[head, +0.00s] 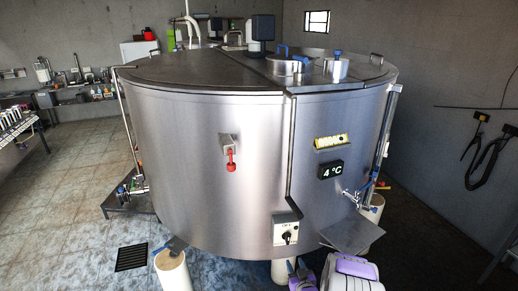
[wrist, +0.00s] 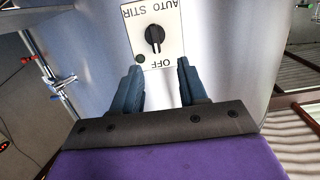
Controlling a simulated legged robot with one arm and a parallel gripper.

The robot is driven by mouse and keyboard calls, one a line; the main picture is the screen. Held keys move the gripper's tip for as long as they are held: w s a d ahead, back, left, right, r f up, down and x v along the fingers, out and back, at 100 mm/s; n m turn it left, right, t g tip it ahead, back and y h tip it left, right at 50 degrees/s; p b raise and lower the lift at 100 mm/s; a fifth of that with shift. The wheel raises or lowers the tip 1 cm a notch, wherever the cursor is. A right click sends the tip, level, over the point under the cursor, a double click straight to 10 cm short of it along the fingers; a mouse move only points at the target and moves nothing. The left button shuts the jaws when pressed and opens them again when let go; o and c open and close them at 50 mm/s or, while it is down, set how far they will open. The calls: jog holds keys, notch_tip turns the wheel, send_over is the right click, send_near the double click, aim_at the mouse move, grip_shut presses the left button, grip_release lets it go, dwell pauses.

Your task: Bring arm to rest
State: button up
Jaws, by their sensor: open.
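My gripper (wrist: 160,67) is open and empty in the wrist view, with its two dark blue fingers apart. The switch plate (wrist: 137,20), marked AUTO STIR and OFF, shows upside down just beyond the fingertips. Its black knob (wrist: 154,38) lies in line with the gap between the fingers; I see no finger touching it. In the head view, the switch box (head: 286,230) is on the lower front of the steel tank (head: 215,185). My arm, purple and white, shows low in the head view, with the gripper just below the switch box.
Open floor (head: 75,190) lies left of the tank.

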jog(key=s+a+r+g+h+b, duration=0.1)
jog(key=s+r+g, duration=0.3)
jog(key=r, duration=0.4)
jog(key=s+r+g+b, duration=0.2)
jog(key=s+r+g, duration=0.2)
jog(key=r, duration=0.4)
jog(key=s+r+g+b, duration=0.1)
jog(key=s+r+g, duration=0.2)
jog(key=s, duration=1.1)
jog(key=s+r+m+g+h+b, duration=0.1)
jog(key=s+r+g, duration=0.2)
jog(key=s, duration=1.2)
jog(key=s+r+m+g+b, duration=0.1)
jog(key=s+r+g, duration=0.2)
jog(key=s, duration=1.2)
notch_tip(320, 180, up, 4)
jog(key=shift+f+g+h, duration=0.1)
jog(key=shift+g+h, duration=0.2)
jog(key=shift+g, duration=0.1)
